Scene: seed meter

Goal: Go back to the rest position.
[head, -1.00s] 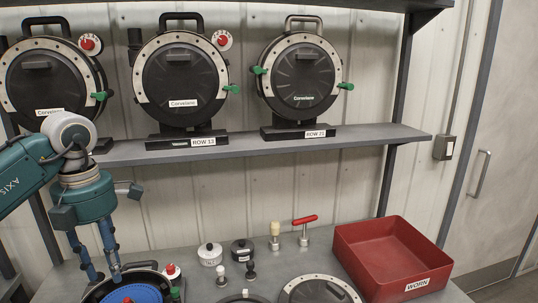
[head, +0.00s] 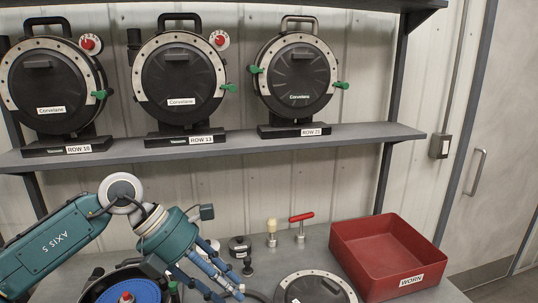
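My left gripper (head: 224,293) hangs over the bench, pointing down and to the right. Its two fingers are apart, with nothing visible between them. It is to the right of the open meter housing (head: 93,292) with a blue disc (head: 145,291), and its arm partly covers that housing. A black-rimmed meter cover (head: 315,288) lies to the right of the gripper. My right gripper is not in view.
Three seed meters stand on the shelf (head: 235,147) above the arm. A black knob weight (head: 240,246), a cream-handled tool (head: 271,232) and a red-handled tool (head: 301,228) stand at the back. The red WORN bin (head: 408,240) is at the right.

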